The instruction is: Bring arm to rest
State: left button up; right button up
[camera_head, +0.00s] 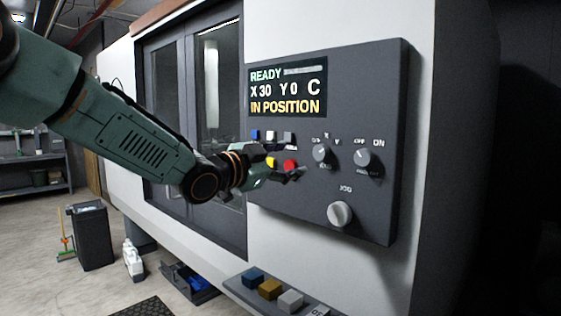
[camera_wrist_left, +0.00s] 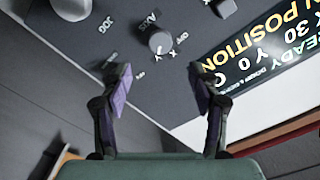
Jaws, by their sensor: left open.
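My left arm (camera_head: 130,130) reaches in from the left. Its gripper (camera_head: 280,172) is in front of the dark control panel (camera_head: 385,80), near the red button (camera_head: 290,165) and yellow button (camera_head: 271,162). In the left wrist view the two fingers (camera_wrist_left: 163,82) stand apart with nothing between them, and the panel (camera_wrist_left: 110,45) shows beyond them, turned over. I cannot tell whether a fingertip touches the panel. The display (camera_head: 290,88) reads READY, X 30 Y 0 C, IN POSITION. My right gripper is out of view.
Several knobs sit right of the gripper, including the JOG knob (camera_head: 340,213). A ledge with coloured blocks (camera_head: 270,289) juts out below the panel. A dark bin (camera_head: 92,237), white jug (camera_head: 133,260) and blue-dark tray (camera_head: 190,282) stand on the floor at left.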

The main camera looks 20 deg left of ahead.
pick_arm(q)
jog(key=shift+v, duration=0.95)
jog(key=shift+w, duration=0.1)
jog(key=s+d+f+n+g+y+b, duration=0.15)
jog(key=s+f+n, duration=0.25)
jog(key=f, duration=0.9)
jog(key=s+d+f+n+g+y+b, duration=0.1)
jog(key=s+f+n+g+b, duration=0.25)
jog(key=f, duration=0.95)
jog(key=s+d+f+n+g+y+b, duration=0.15)
jog(key=s+f+n, duration=0.25)
jog(key=f, duration=1)
jog(key=s+f+g+y+b, duration=0.2)
jog(key=s+f+g+b, duration=0.6)
jog(key=s+f, duration=2.3)
jog(key=s+n+g, duration=0.1)
jog(key=s+g, duration=0.1)
jog(key=shift+s+a+b, duration=0.2)
jog(key=shift+s+b, duration=0.1)
